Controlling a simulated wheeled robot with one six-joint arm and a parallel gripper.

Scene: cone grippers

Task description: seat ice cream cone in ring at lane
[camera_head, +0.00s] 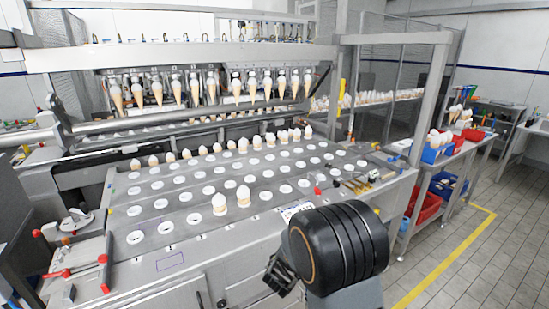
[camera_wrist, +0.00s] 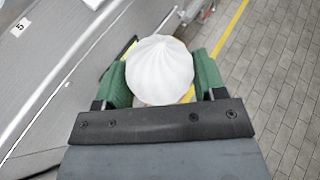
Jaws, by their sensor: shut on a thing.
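My gripper (camera_wrist: 162,78) is shut on an ice cream cone (camera_wrist: 160,62); its green pads press the two sides of the white swirled top. The cone's lower part is hidden under the top. In the head view my gripper (camera_head: 279,274) is a dark shape in front of the machine, and the held cone cannot be made out. The metal ring plate (camera_head: 181,256) bears rows of white rings, many empty, such as one in the front row (camera_head: 267,197).
A back row of cones (camera_head: 187,154) stands in rings. Grippers above hold a row of hanging cones (camera_head: 238,92). A side table with a blue bin (camera_head: 431,154) stands right. A number 5 label (camera_wrist: 20,27) lies on the plate. Floor (camera_wrist: 278,105) lies beneath the held cone.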

